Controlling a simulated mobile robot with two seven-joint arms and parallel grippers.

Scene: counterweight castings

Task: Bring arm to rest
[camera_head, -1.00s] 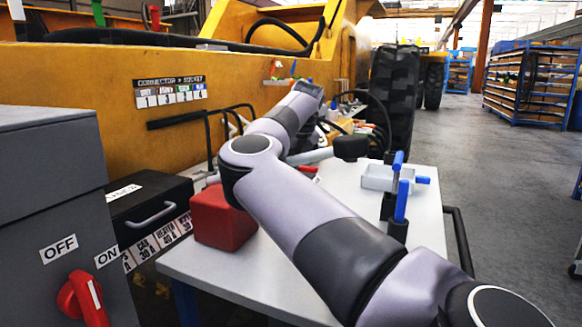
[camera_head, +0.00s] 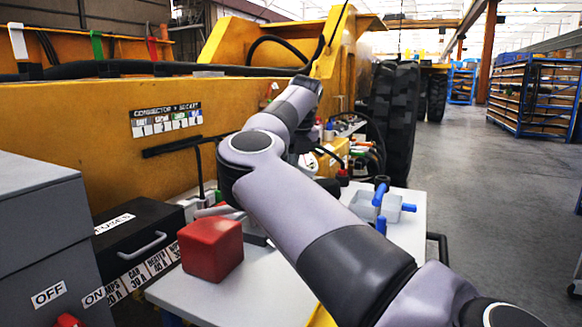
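My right arm (camera_head: 325,232) comes in from the bottom right and runs up to the left to a bent joint (camera_head: 250,150). From there a shorter link (camera_head: 292,105) points up and away in front of the yellow machine. No gripper fingers show at its end, so the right gripper's state is hidden. My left arm and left gripper are not in the picture. The arm passes over a pale worktable (camera_head: 225,297) and covers much of its middle. I see no object held.
A red block (camera_head: 210,249) stands on the worktable left of the arm; a light tray (camera_head: 398,206) with blue-handled items is at right. A black fuse box (camera_head: 140,240) and grey switch cabinet (camera_head: 40,225) stand left. The yellow machine (camera_head: 100,115) is behind; floor (camera_head: 480,190) at right is clear.

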